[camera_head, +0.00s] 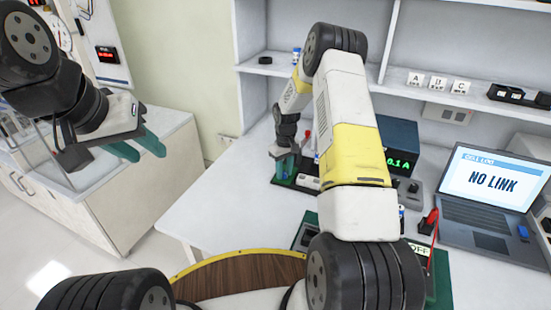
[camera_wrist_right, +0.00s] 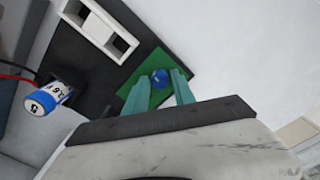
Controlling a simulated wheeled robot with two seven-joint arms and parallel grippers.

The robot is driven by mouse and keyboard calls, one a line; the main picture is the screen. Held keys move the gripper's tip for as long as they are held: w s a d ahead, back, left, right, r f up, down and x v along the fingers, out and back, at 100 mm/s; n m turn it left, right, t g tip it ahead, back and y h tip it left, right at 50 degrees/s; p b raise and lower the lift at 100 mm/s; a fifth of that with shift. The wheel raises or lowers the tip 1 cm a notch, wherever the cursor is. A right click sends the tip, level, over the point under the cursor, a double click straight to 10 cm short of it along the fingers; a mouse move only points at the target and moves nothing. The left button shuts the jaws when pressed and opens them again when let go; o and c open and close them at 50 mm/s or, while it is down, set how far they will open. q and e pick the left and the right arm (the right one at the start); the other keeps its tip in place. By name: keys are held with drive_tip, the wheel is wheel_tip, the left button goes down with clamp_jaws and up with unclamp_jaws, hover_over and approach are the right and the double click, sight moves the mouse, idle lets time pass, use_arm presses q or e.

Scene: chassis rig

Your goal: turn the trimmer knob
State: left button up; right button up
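The trimmer knob is a small round blue knob (camera_wrist_right: 159,78) on a green board (camera_wrist_right: 142,96) in the right wrist view. My right gripper (camera_wrist_right: 161,76) has its two teal fingers apart, one on each side of the knob, with visible gaps; I cannot tell how deep the tips reach. In the head view the right gripper (camera_head: 286,165) points down at the far part of the bench, and the knob is not distinguishable there. My left gripper (camera_head: 138,147) is open and empty, held in the air at the left, far from the board.
A dark base plate (camera_wrist_right: 120,62) carries the board, a white block with openings (camera_wrist_right: 100,30) and a blue-and-white cylinder (camera_wrist_right: 45,99) with a red lead. A laptop (camera_head: 487,195) reads NO LINK; a green display (camera_head: 400,163) reads 0.1 A. The bench's left part (camera_head: 225,205) is clear.

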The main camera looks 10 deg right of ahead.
drive_tip(key=shift+o, duration=0.9)
drive_tip(key=shift+r, duration=3.95)
drive_tip(key=shift+r, duration=0.1)
wheel_tip(320, 180, up, 14)
drive_tip(key=f+m+t, duration=0.1)
drive_tip(key=t, duration=0.1)
hover_over(284, 172)
drive_tip(key=s+a, duration=0.1)
drive_tip(key=s, duration=0.4)
drive_tip(key=s+a+r+m+t, duration=0.1)
drive_tip(key=s+r, duration=0.7)
drive_tip(key=r, duration=0.2)
drive_tip(key=s+a+r+m+t+y, duration=0.1)
drive_tip(key=s+r, duration=0.2)
drive_tip(key=s, duration=0.7)
drive_tip(key=s+a+r+m+t+y, duration=0.1)
drive_tip(key=s+a+r+t, duration=0.1)
drive_tip(key=s, duration=0.8)
drive_tip(key=shift+s+r, duration=0.3)
drive_tip(key=shift+r, duration=0.4)
